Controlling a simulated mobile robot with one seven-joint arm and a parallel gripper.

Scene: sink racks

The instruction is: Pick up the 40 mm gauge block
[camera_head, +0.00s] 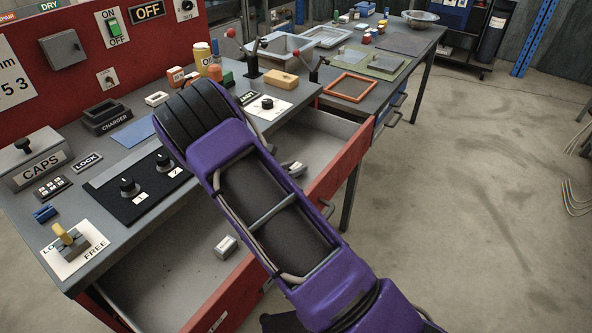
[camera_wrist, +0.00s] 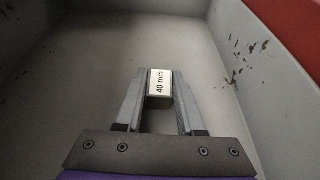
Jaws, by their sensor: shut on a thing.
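The 40 mm gauge block (camera_wrist: 160,80) is a small pale metal block with "40 mm" printed on its top face. In the wrist view it sits between the fingertips of my gripper (camera_wrist: 160,92), which is shut on it. Below and around it is the bare grey inside of the open drawer (camera_wrist: 85,70). I cannot tell whether the block touches the drawer floor. In the head view my purple arm hides the gripper and this block.
The open drawer (camera_head: 165,275) with a red front also holds a small metal block (camera_head: 225,246) and another pale block (camera_head: 293,169). The bench above carries a control panel (camera_head: 140,188), a charger (camera_head: 107,115) and levers. Open floor (camera_head: 470,200) lies to the right.

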